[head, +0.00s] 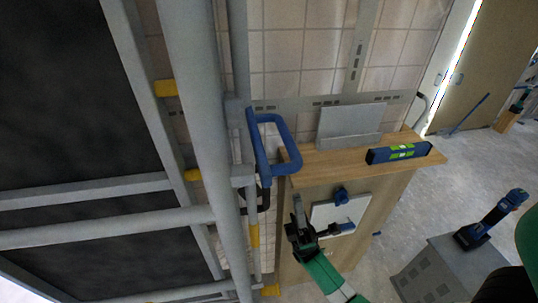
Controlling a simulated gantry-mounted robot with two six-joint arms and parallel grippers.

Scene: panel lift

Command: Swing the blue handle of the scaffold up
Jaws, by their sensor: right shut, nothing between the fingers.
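The blue handle (257,145) is a loop at the side of the grey scaffold (195,90), in the middle of the head view. It sticks out to the right of the scaffold's post, over the left end of the wooden bench top. My right gripper (297,205) is below and slightly right of the handle, apart from it in the picture, in front of the bench. It is shut with nothing in it. Its green arm comes in from the bottom. My left gripper does not show.
A wooden bench (330,160) holds a blue spirit level (385,154) and a grey panel (348,127) against the tiled wall. A grey box (440,272) with a blue power tool (490,220) stands at the lower right. Yellow clamps (165,88) sit on the scaffold.

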